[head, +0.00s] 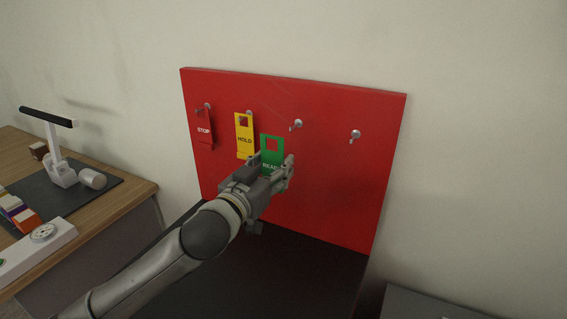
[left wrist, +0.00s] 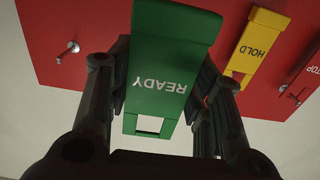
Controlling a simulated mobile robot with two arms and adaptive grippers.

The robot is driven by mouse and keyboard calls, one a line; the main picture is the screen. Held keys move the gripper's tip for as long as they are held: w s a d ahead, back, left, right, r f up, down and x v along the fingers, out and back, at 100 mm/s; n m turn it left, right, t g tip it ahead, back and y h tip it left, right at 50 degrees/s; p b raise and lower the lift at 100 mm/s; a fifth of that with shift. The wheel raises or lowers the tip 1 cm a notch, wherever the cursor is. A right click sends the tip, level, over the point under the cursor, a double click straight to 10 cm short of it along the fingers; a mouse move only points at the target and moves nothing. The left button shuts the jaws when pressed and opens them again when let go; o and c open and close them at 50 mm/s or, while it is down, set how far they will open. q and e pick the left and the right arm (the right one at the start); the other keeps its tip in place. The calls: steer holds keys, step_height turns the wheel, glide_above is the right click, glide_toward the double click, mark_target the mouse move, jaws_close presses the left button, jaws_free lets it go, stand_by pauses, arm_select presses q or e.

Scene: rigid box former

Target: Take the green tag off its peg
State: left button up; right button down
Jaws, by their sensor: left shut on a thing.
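The green tag (head: 265,140), lettered READY, is held in my left gripper (head: 270,173) in front of the red board (head: 330,195). It also shows in the left wrist view (left wrist: 150,60), upside down between the two dark fingers (left wrist: 158,95). The fingers are shut on its sides. No peg shows through its square hole. A bare peg (head: 297,124) stands just right of the tag in the head view. My right gripper is not in view.
The yellow HOLD tag (head: 244,146) hangs close to the left of the green tag, with the red STOP tag (head: 204,131) farther left. Another bare peg (head: 355,134) is at right. A wooden table (head: 135,192) with several objects stands at left.

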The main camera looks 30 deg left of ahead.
mark_target(272, 169)
arm_select(q)
steer(key=s, duration=0.2)
steer(key=s+b, duration=0.1)
steer(key=shift+s+d+f, duration=0.15)
steer(key=shift+s+f, duration=0.05)
steer(key=shift+s, duration=0.2)
steer(key=s+p, duration=0.1)
steer(key=p, duration=0.1)
steer(key=s+r+p, duration=0.1)
steer(key=p, duration=0.2)
steer(key=s+p, duration=0.1)
steer(key=shift+s+f+p, duration=0.2)
steer(key=shift+f+p, duration=0.05)
steer(key=shift+p, duration=0.1)
steer(key=shift+f, duration=0.1)
